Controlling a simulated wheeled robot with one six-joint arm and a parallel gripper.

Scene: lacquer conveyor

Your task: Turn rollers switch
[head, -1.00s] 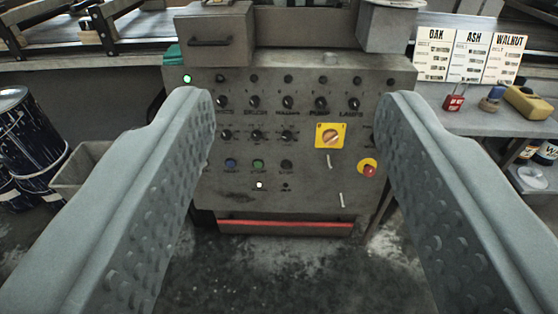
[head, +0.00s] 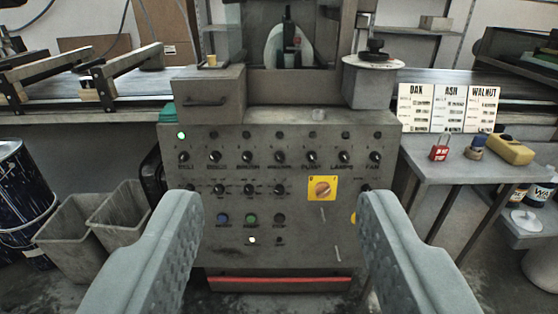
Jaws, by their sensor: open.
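The grey control panel (head: 300,262) faces me in the middle of the view. A row of black rotary knobs crosses its upper part, with small lights above. The second knob from the left (head: 214,157) has a blurred label; I cannot tell for sure which knob is for the rollers. Labels for brush, pump, lamps and fan are partly readable further right. A second, lower row of knobs (head: 249,189) is partly hidden by my fingers. My gripper (head: 280,205) is open and empty, its fingers in front of the panel's lower left and right sides, below the top knob row.
A yellow plate with an orange rotary switch (head: 322,188) is right of centre. A red-yellow button is mostly hidden by my right finger. Push buttons (head: 251,219) are lower left. A green light (head: 182,135) glows. A side table (head: 430,165) holds a red padlock (head: 440,148). Bins (head: 75,245) stand left.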

